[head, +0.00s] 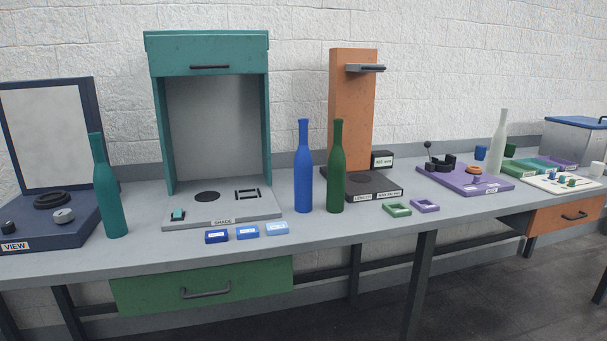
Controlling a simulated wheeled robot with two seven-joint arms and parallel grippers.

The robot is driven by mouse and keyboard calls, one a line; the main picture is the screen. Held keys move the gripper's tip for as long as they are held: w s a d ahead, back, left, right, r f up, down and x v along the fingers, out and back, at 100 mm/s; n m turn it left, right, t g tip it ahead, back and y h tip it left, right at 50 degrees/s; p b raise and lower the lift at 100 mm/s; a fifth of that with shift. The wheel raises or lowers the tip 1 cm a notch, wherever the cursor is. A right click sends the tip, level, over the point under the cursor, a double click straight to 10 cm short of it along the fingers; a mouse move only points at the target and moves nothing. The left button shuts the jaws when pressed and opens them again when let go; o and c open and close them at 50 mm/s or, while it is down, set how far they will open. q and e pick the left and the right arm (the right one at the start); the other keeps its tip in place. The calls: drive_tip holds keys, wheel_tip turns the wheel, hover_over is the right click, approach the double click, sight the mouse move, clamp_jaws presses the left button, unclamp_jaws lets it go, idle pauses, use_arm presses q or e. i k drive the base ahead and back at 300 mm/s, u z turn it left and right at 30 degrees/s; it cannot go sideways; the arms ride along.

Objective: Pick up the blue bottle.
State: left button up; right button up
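The blue bottle (303,172) stands upright on the grey workbench (345,227), near the middle of the head view. A dark green bottle (337,172) stands upright close to its right, with a narrow gap between them. Neither of my grippers shows in the head view.
A teal bottle (107,192) stands at the left and a white bottle (498,145) at the right. The teal cabinet (206,52) on its grey base is left of the blue bottle. Small blue blocks (247,231) lie in front. The orange column (351,115) rises behind the green bottle.

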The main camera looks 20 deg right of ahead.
sight(302, 161)
drive_tip(key=k, duration=0.2)
drive_tip(key=z, duration=0.85)
drive_tip(key=i, duration=1)
drive_tip(key=u, duration=0.65)
